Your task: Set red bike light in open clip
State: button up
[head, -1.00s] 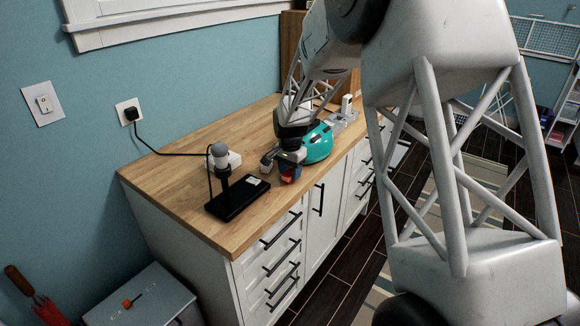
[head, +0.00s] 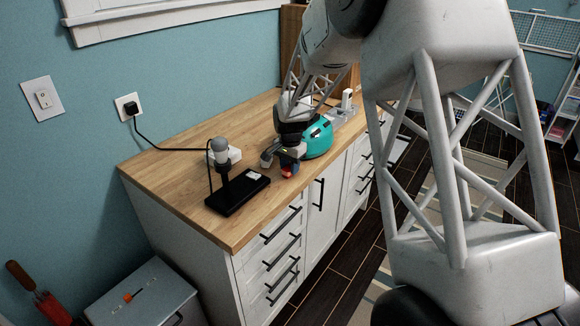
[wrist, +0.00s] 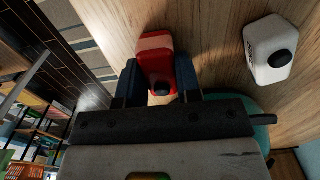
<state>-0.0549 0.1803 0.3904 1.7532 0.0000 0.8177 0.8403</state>
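The red bike light (wrist: 157,55) lies between the two dark blue fingers of my gripper (wrist: 158,72) in the wrist view. The fingers stand close on either side of it, and I cannot tell whether they press on it. In the head view the red bike light (head: 290,171) shows small under my gripper (head: 284,163), near the counter's front edge. I cannot make out an open clip for certain. A grey fixture (head: 343,114) with an upright white part stands beyond the helmet, its detail too small to read.
A teal helmet (head: 318,141) sits just behind my gripper. A white light (wrist: 268,52) lies on the wooden counter (head: 185,178). A black base (head: 238,193) carries a grey-headed device with a cable to the wall.

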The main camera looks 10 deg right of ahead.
jog(key=shift+r, duration=0.15)
jog(key=shift+r, duration=2.85)
jog(key=shift+w+r, duration=0.1)
jog(key=w+d+r+m, duration=0.4)
jog(key=w+r+m, duration=0.3)
jog(key=w+m, duration=0.1)
jog(key=w+d+r+m, duration=0.5)
jog(key=w+r+m, duration=0.2)
jog(key=w+m, duration=0.2)
jog(key=shift+w+m, duration=0.25)
jog(key=shift+m, duration=0.25)
jog(key=shift+f, duration=0.15)
jog(key=shift+f, duration=2.35)
jog(key=shift+f, duration=0.45)
